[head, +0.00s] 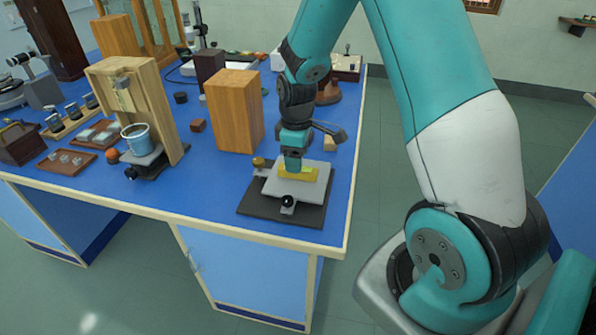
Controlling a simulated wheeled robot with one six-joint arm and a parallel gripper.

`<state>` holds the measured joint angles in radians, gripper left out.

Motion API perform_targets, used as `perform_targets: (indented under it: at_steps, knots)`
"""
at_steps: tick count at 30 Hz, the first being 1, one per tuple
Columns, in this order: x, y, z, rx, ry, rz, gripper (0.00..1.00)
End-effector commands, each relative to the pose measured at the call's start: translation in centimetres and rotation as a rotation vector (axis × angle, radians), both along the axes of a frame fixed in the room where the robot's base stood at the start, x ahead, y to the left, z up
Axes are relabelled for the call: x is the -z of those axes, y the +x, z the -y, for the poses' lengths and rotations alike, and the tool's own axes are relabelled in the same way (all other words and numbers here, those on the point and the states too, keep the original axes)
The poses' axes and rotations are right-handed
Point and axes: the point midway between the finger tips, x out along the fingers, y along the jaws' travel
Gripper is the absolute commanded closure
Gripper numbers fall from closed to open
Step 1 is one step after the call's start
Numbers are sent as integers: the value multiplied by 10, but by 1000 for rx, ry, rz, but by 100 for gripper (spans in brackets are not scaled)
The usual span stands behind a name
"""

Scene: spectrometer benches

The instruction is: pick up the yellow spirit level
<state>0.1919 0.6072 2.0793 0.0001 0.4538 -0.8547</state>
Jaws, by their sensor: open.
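The yellow spirit level (309,174) lies flat on a pale grey plate (315,188), which sits on a dark base (258,207) near the front right corner of the blue bench. My gripper (293,166) points down directly over the level's left part and hides some of it. The fingers are very small here, and I cannot see whether they touch the level. My gripper is open.
A tall wooden block (233,110) stands behind and left of the plate. A wooden stand (170,110) with a blue-grey cup (137,138) is farther left. Small trays and jars crowd the left side. The bench's front right edge is close to the plate.

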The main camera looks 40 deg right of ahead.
Motion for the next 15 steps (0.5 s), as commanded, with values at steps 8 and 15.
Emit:
perform_targets:
  at_steps: [8,15]
  knots:
    - [38,-1,2,0,1,-3,40]
    - [40,-1,2,0,0,-1,40]
